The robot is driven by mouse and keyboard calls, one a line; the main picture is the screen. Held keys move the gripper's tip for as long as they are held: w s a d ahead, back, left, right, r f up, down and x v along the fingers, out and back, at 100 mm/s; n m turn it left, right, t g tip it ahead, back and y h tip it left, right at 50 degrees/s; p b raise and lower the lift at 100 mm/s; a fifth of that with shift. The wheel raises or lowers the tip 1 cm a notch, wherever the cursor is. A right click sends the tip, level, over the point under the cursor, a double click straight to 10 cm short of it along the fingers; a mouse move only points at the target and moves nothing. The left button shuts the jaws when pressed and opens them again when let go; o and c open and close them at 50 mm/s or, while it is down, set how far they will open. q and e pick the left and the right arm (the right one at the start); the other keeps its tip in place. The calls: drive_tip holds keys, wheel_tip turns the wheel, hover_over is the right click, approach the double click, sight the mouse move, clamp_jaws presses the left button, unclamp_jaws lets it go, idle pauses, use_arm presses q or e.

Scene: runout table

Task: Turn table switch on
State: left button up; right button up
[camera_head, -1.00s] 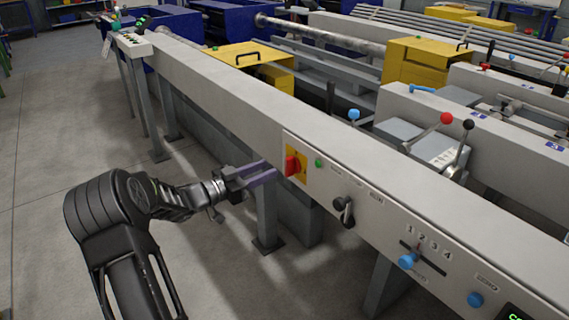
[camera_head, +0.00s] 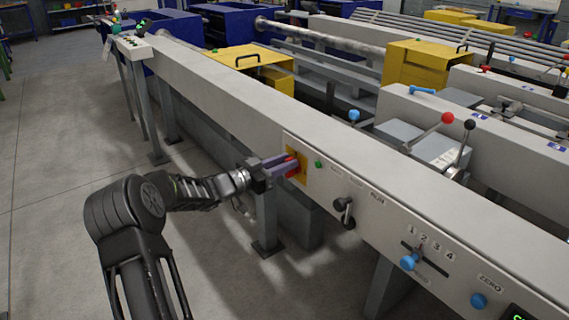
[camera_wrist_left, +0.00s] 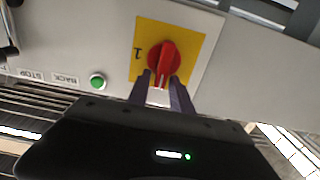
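The table switch is a red rotary knob (camera_wrist_left: 165,58) on a yellow plate (camera_wrist_left: 201,44), set in the grey front panel. A "1" is printed on the plate beside the knob in the left wrist view. In the head view the yellow plate (camera_head: 302,178) shows just past my left gripper (camera_head: 291,166). The purple fingers of my left gripper, also in the left wrist view (camera_wrist_left: 162,84), are apart, one on each side of the red knob's near end. I cannot tell whether they touch it. My right gripper is not in view.
A green button (camera_head: 318,164) is right of the switch. Farther right on the panel are a black selector (camera_head: 343,211), a blue slider knob (camera_head: 409,262) and another blue knob (camera_head: 479,301). The floor (camera_head: 60,220) left of the table is clear.

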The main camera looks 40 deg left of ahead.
use_arm(q)
clamp_jaws()
